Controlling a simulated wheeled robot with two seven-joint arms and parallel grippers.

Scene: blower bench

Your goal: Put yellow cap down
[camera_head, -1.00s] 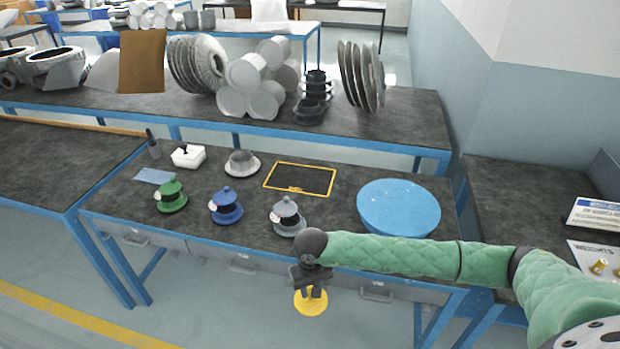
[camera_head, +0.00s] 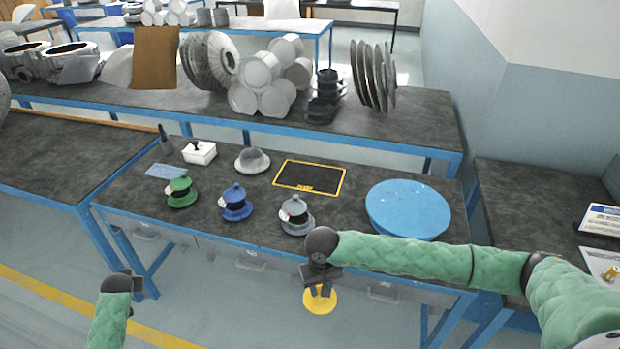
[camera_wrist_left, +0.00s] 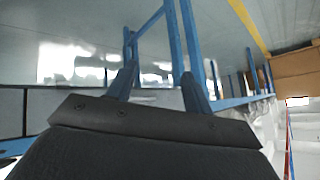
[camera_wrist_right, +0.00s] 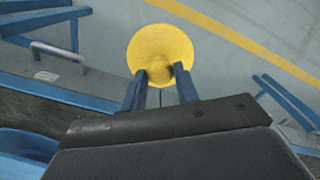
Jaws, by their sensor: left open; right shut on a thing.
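The yellow cap (camera_head: 320,300) is a round disc held below my right gripper (camera_head: 319,290), in front of the bench's front edge and over the floor. In the right wrist view the yellow cap (camera_wrist_right: 160,52) sits between the two fingertips (camera_wrist_right: 161,76), which are shut on its small centre knob. My left gripper (camera_head: 122,284) is at the lower left of the head view, off the bench. In the left wrist view its two fingers (camera_wrist_left: 160,82) stand apart with nothing between them.
On the bench (camera_head: 262,215) are green (camera_head: 180,192), blue (camera_head: 235,203) and grey (camera_head: 296,216) capped parts, a grey dome on a white disc (camera_head: 252,160), a yellow-outlined black mat (camera_head: 310,178) and a round blue plate (camera_head: 408,209). The mat is bare.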

